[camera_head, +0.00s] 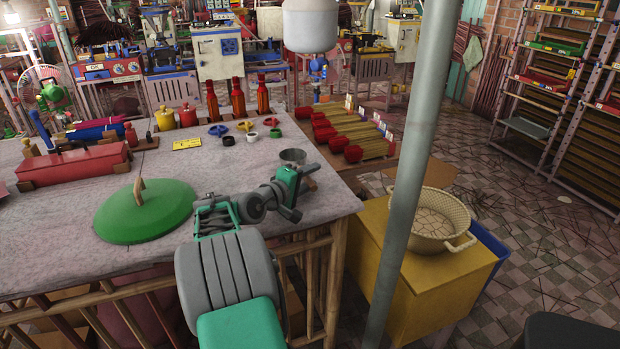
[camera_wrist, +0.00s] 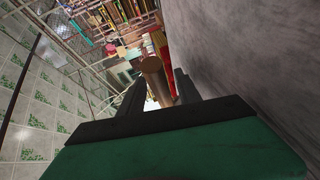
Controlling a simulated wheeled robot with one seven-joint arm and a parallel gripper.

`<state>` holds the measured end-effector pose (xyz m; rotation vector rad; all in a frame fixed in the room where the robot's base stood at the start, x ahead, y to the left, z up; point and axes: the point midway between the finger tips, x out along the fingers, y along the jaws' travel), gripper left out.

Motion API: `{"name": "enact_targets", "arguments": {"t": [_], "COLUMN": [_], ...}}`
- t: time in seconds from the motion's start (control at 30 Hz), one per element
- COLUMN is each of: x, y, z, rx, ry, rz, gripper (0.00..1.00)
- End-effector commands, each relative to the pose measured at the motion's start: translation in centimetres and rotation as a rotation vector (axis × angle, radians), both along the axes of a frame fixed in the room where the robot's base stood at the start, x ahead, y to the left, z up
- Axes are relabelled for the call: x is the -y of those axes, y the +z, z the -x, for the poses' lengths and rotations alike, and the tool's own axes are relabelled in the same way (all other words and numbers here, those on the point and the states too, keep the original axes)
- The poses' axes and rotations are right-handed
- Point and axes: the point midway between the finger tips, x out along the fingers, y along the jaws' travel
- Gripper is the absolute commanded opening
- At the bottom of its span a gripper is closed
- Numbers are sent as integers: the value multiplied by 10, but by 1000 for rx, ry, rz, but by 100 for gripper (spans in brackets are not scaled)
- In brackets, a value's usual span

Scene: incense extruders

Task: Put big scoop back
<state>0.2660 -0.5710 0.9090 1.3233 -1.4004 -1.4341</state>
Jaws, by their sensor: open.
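A grey metal cup-shaped thing (camera_head: 293,157), which looks like the big scoop, is at the right end of the stone-topped table (camera_head: 120,172), just beyond my gripper (camera_head: 298,196). A small brown part, perhaps its handle, shows beside my fingers. In the wrist view, a brown round-ended handle (camera_wrist: 153,72) lies in line with the gap between the dark fingers of my gripper (camera_wrist: 158,95). The fingers are apart. I cannot tell whether they touch the handle. The scoop's bowl is not clear in the wrist view.
A green round lid (camera_head: 145,212) lies left of my arm. Small coloured rings, red bottles (camera_head: 238,98) and a red box (camera_head: 75,168) stand farther back. Red-ended bundles (camera_head: 345,143) lie beyond the table. A grey pole (camera_head: 410,160) and a basket (camera_head: 428,222) on a yellow box are at right.

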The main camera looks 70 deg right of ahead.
Motion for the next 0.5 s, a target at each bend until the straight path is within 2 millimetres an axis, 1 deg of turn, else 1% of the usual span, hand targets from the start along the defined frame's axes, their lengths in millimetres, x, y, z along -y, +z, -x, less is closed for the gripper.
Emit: {"name": "enact_targets", "arguments": {"t": [0.07,0.13,0.3,0.4,0.5], "x": [-9,-23,-66,-89,-105], "y": [3,6,14,18,21], "z": [-3,-7,-17,-22,-25], "rx": [0,2,1,1,-1], "ry": [3,5,7,6,3], "rz": [0,1,1,1,0], "gripper": [40,40,40,40,40]}}
